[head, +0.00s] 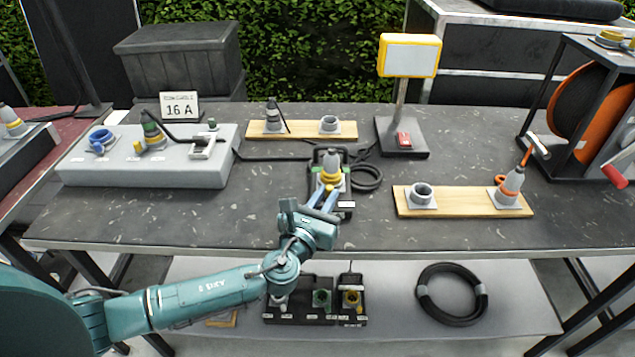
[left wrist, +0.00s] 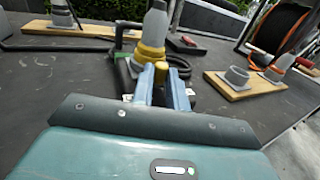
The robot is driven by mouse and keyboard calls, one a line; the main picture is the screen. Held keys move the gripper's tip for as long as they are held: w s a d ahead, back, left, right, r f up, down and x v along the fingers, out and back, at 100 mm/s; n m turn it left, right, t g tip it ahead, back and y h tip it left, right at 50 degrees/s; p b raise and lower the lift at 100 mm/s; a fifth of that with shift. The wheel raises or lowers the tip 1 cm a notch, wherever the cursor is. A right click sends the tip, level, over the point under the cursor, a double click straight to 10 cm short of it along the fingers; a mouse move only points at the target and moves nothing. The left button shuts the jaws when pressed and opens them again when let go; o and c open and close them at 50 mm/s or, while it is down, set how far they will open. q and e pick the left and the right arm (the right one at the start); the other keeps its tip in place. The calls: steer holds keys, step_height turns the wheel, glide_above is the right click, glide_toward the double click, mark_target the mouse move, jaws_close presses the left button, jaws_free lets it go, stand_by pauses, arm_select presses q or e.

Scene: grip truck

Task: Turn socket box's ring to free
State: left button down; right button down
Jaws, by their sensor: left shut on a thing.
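The socket box (head: 346,207) stands near the middle front of the bench, dark framed, with a grey plug (head: 333,162) upright in it. Its yellow ring (head: 330,180) surrounds the base of the plug. My left gripper (head: 325,195) reaches in from the front, its blue fingers at the ring's near side. In the left wrist view the fingers (left wrist: 161,88) are shut on a yellow lug (left wrist: 161,72) in front of the yellow ring (left wrist: 149,52). The grey plug (left wrist: 155,25) rises behind it. The ring's markings cannot be read. My right gripper is not in view.
A grey panel (head: 90,175) with sockets and a 16 A sign (head: 180,107) are at left. Wooden boards (head: 345,130) (head: 460,202) carry sockets. A lamp stand (head: 402,130) and cable reel (head: 590,110) stand right. Black cable (head: 368,180) coils beside the box.

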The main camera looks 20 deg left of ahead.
mark_target(339, 181)
arm_select(q)
steer(key=n+y, duration=0.1)
steer(key=d+n+y, duration=0.1)
steer(key=shift+d+y+p, duration=0.25)
steer(key=shift+y+p, duration=0.1)
steer(key=shift+y, duration=0.05)
steer(key=y, duration=0.1)
steer(key=d+n+y, duration=0.1)
steer(key=shift+w+f+y, duration=0.1)
steer(key=shift+w+y, duration=0.1)
steer(key=shift+y, duration=0.1)
steer(key=y, duration=0.1)
steer(key=n, duration=0.1)
steer(key=n+y, duration=0.1)
steer(key=shift+w+d+g+y, duration=0.25)
steer(key=shift+d+g+y, duration=0.05)
steer(key=shift+d+g, duration=0.1)
steer(key=shift+w+d+n+y+b, duration=0.2)
steer(key=shift+n+y+b, duration=0.1)
steer(key=shift+n+y, duration=0.25)
steer(key=shift+g+y, duration=0.25)
steer(key=shift+g, duration=0.05)
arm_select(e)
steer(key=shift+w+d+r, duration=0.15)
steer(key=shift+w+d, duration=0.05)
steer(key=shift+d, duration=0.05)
